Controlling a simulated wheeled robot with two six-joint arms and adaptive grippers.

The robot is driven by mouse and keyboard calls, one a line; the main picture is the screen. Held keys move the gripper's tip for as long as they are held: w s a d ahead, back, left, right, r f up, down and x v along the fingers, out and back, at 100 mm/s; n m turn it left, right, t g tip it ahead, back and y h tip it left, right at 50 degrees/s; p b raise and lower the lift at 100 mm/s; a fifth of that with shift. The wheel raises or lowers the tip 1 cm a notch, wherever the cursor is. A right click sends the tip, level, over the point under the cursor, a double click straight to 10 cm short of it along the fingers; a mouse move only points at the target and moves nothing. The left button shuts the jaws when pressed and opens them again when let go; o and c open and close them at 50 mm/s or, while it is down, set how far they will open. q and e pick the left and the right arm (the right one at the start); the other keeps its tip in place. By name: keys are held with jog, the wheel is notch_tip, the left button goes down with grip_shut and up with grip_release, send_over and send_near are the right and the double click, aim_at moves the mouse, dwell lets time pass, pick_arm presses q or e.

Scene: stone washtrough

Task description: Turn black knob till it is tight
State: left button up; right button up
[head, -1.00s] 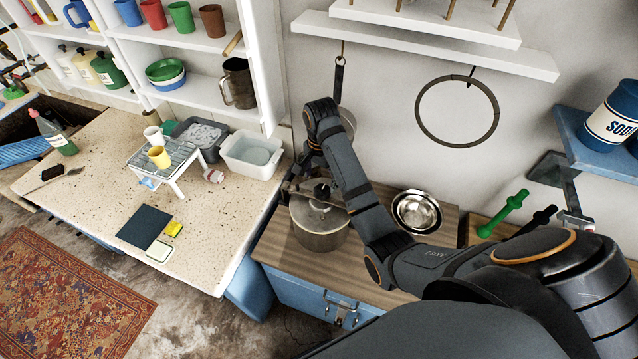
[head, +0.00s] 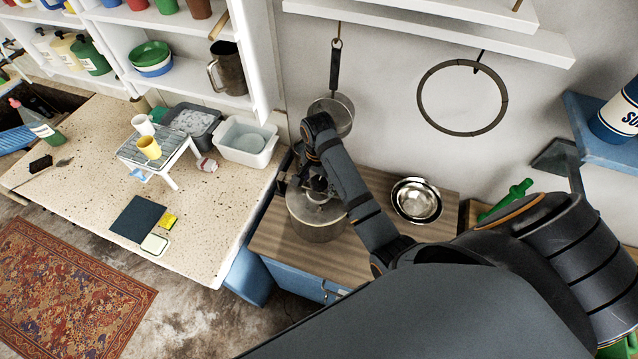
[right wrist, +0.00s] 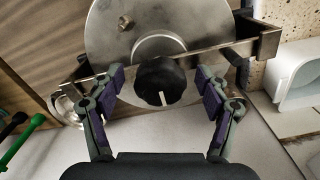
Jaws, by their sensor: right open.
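The black knob (right wrist: 162,81) has a white mark and sits on a flat metal bar (right wrist: 213,54) across the lid of a metal pot. In the right wrist view it lies between the open fingers of my right gripper (right wrist: 161,90), with a gap visible on each side. In the head view the pot (head: 318,222) stands on the wooden counter, and my right gripper (head: 309,180) is over its lid. The knob (head: 319,184) is mostly hidden there by my arm. My left gripper is not in view.
Nested metal bowls (head: 416,201) stand right of the pot on the wooden counter (head: 283,241). A white basin (head: 247,141) is on the speckled worktop to the left. A ladle (head: 334,108) hangs on the wall behind the arm, and a white shelf (head: 430,35) is above.

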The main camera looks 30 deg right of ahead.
jog(key=n, duration=0.4)
jog(key=shift+a+n, duration=0.1)
jog(key=shift+n, duration=0.2)
jog(key=n, duration=0.3)
jog(key=c, duration=0.9)
jog(key=m, duration=0.7)
jog(key=shift+m, duration=0.3)
jog(key=m, duration=0.8)
jog(key=shift+f, duration=0.1)
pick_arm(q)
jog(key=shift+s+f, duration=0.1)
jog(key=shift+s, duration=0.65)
pick_arm(e)
jog(key=o, duration=0.9)
